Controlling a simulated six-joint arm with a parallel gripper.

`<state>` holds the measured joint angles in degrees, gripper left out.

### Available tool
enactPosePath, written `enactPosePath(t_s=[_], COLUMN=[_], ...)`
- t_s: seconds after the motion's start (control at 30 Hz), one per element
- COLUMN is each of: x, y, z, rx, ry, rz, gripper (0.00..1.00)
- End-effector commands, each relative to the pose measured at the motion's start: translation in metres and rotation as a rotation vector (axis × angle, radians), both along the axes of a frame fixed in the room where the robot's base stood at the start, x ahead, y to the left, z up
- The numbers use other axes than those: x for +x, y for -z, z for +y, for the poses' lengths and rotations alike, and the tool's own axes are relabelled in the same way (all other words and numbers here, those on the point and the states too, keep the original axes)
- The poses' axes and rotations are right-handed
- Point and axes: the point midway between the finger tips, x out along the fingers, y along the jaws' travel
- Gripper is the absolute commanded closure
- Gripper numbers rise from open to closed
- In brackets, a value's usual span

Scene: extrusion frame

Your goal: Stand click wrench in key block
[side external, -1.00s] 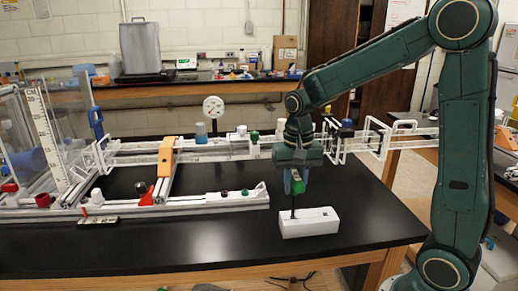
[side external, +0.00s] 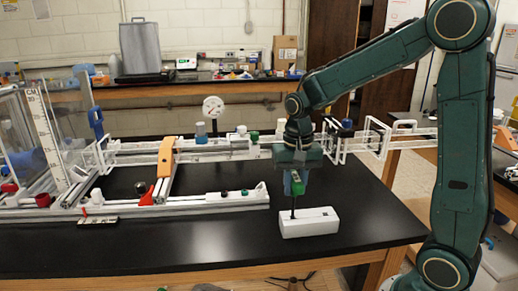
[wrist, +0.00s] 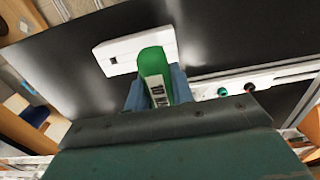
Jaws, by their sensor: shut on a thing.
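The click wrench (side external: 297,187) has a green handle and a thin dark shaft pointing down. My gripper (side external: 292,178) is shut on the green handle and holds the wrench upright. The white key block (side external: 318,224) lies on the black table right below it. The shaft's lower end meets the left part of the block's top; whether it sits inside a hole cannot be told. In the wrist view the green handle (wrist: 153,75) stands between my blue fingers, in front of the white block (wrist: 120,50). A dark square opening shows at the block's left; the shaft is hidden there.
A white extrusion frame (side external: 190,201) with green and red knobs lies left of the block. An orange bracket (side external: 166,157), a dial gauge (side external: 212,108) and a clear panel (side external: 25,130) stand further left and back. The black table (side external: 190,250) is bare in front.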

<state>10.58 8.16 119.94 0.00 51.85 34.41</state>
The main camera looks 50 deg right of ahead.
Motion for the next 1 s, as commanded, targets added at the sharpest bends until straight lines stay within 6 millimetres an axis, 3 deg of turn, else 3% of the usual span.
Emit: enactPosePath(t_s=[1.0], x=[0.0], y=[0.022], z=[0.0], rx=[0.0], ry=[0.0], rz=[0.001], gripper=[1.0])
